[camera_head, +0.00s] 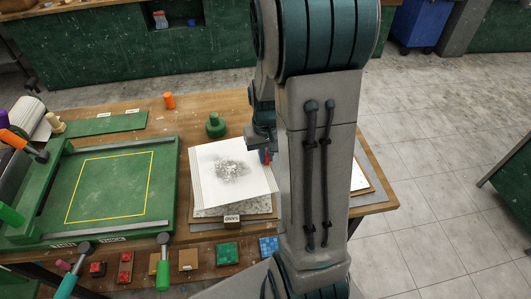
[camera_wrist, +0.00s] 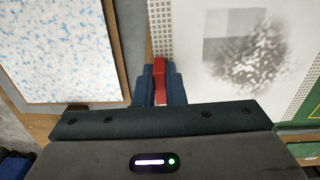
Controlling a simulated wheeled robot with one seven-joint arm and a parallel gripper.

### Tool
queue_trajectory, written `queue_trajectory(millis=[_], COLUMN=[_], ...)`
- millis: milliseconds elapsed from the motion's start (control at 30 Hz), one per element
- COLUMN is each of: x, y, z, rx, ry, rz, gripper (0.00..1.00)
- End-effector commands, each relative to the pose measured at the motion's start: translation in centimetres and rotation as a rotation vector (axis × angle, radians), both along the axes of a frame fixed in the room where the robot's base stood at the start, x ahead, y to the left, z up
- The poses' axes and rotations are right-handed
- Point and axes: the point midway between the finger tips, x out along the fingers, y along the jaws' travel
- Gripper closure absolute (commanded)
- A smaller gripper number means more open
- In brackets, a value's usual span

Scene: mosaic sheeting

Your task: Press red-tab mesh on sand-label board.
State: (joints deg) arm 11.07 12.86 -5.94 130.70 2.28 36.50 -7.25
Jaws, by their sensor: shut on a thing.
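The mesh (camera_head: 230,170) is a pale sheet with a grey speckled patch and a red tab (camera_head: 267,156) at its right edge. My gripper (camera_wrist: 160,88) is shut on the red tab, which shows between the blue fingers in the wrist view. The sheet lies over most of the board with the SAND label (camera_head: 232,218), slightly turned against it. A speckled strip of that board (camera_head: 240,209) shows along the front. I cannot tell whether the sheet touches the board all over. My arm hides part of the gripper in the head view.
A blue-speckled white board (camera_wrist: 60,50) lies to the left in the wrist view. A green press frame (camera_head: 110,190) with a yellow outline stands left on the table. A green knobbed tool (camera_head: 215,126) stands behind the mesh. Rollers and coloured tile samples line the front edge.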

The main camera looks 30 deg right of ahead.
Motion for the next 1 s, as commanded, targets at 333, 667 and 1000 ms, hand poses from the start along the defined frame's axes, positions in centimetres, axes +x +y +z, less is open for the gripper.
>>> queue_trajectory(millis=[333, 667, 1000], x=[0.0, 0.0, 0.0], y=[0.0, 0.0, 0.0], z=[-4.0, -6.0, -6.0], rx=[0.0, 0.0, 0.0], ry=[0.0, 0.0, 0.0], rz=[-0.001, -0.001, -0.001], gripper=[1.0, 1.0, 1.0])
